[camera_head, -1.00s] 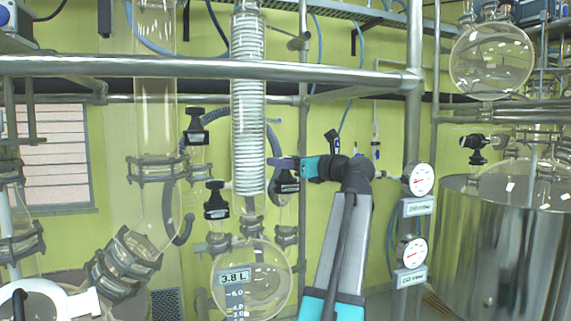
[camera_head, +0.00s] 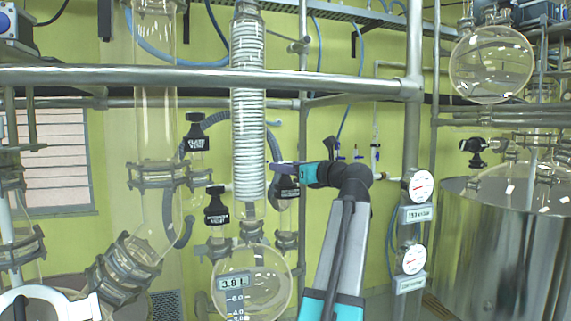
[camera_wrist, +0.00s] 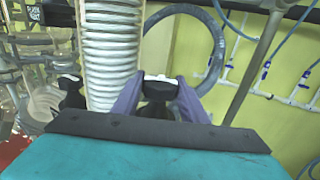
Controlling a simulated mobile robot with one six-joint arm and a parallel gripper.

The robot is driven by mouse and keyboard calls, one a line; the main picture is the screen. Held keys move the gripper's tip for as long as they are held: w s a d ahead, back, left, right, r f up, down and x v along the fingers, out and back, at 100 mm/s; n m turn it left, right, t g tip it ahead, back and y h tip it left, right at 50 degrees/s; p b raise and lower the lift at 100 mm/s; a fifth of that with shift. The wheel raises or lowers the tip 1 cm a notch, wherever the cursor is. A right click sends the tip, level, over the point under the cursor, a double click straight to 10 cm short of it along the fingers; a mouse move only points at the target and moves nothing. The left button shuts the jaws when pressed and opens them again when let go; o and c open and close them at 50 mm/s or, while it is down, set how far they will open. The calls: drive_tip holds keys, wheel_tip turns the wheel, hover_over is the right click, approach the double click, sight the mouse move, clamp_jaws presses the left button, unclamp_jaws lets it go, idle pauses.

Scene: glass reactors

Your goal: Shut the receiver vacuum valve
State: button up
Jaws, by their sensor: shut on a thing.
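My gripper (camera_head: 280,168) is shut on the black handle of a valve (camera_head: 287,190), just right of the white coiled glass column. This valve has a small label that is too small to read for certain. In the wrist view, the two purple fingers of my gripper (camera_wrist: 158,98) stand either side of the black handle (camera_wrist: 157,90). They hide part of the handle, and I cannot tell from these views how far the valve is turned.
Two similar black valves, an upper one (camera_head: 195,137) and a lower one (camera_head: 216,206), stand to the left. The coiled glass column (camera_head: 248,110) and a round flask (camera_head: 258,285) are close by. A steel rail (camera_head: 200,75) crosses above. Pressure gauges (camera_head: 420,186) are to the right.

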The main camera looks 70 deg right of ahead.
drive_tip(key=shift+a+r+m+g+h+p, duration=0.1)
drive_tip(key=shift+m+g+h+p, duration=1.45)
drive_tip(key=shift+p, duration=1.15)
drive_tip(key=shift+f+h, duration=0.2)
drive_tip(key=shift+h, duration=0.25)
drive_tip(key=shift+m+g+h, duration=0.75)
drive_tip(key=shift+m+h, duration=0.1)
drive_tip(key=shift+h, duration=0.05)
drive_tip(key=shift+m+g+h, duration=1.2)
drive_tip(key=shift+m+g, duration=0.2)
drive_tip(key=shift+g, duration=0.5)
drive_tip(key=o, duration=0.9)
drive_tip(key=shift+c, duration=0.2)
drive_tip(key=shift+d+t+b, duration=0.2)
drive_tip(key=shift+t+b, duration=0.1)
drive_tip(key=shift+b, duration=0.35)
drive_tip(key=shift+n+t+y+b, duration=0.7)
drive_tip(key=shift+n+t+b, duration=0.2)
drive_tip(key=shift+b, duration=0.3)
drive_tip(key=shift+n+t+y+b, duration=0.6)
drive_tip(key=shift+t+b, duration=0.15)
drive_tip(key=shift+t, duration=0.05)
